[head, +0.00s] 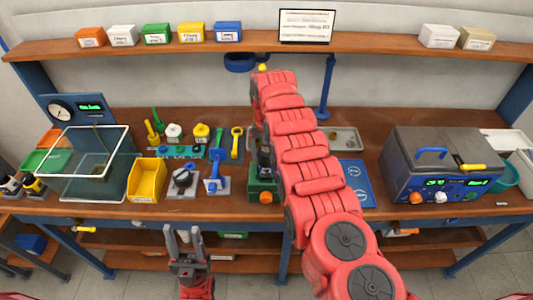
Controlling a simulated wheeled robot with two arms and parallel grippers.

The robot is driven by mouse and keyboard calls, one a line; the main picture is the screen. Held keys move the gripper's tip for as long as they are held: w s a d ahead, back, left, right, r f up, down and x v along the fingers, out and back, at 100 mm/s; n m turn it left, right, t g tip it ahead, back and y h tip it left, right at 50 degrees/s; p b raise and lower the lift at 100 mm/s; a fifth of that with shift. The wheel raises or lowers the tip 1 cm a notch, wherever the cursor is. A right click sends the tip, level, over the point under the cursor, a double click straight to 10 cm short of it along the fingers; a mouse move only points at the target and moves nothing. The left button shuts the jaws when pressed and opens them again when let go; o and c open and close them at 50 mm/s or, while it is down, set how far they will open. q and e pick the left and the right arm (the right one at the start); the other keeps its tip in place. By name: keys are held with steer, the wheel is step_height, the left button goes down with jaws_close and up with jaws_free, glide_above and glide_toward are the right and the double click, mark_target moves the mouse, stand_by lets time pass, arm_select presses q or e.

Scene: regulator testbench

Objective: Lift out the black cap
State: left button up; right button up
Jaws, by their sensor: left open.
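My left gripper (185,240) is in front of the bench, below its front edge, with its two grey fingers apart and nothing between them. My right arm reaches up over the middle of the bench. Its gripper is not clearly visible, and I cannot tell its jaws. A dark upright shape (265,157) stands at a green block (262,185) with an orange knob, beside the right arm. I cannot tell whether this shape is the black cap, another part or my gripper. The arm hides part of this area.
A yellow bin (147,180), a clear-walled tank (88,165) and a blue stand (215,180) are on the left. A grey testing unit (440,165) stands on the right, with a blue mat (356,180) left of it. A shelf (380,43) with small boxes runs behind.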

steer(key=c, duration=1.1)
steer(key=shift+o, duration=0.2)
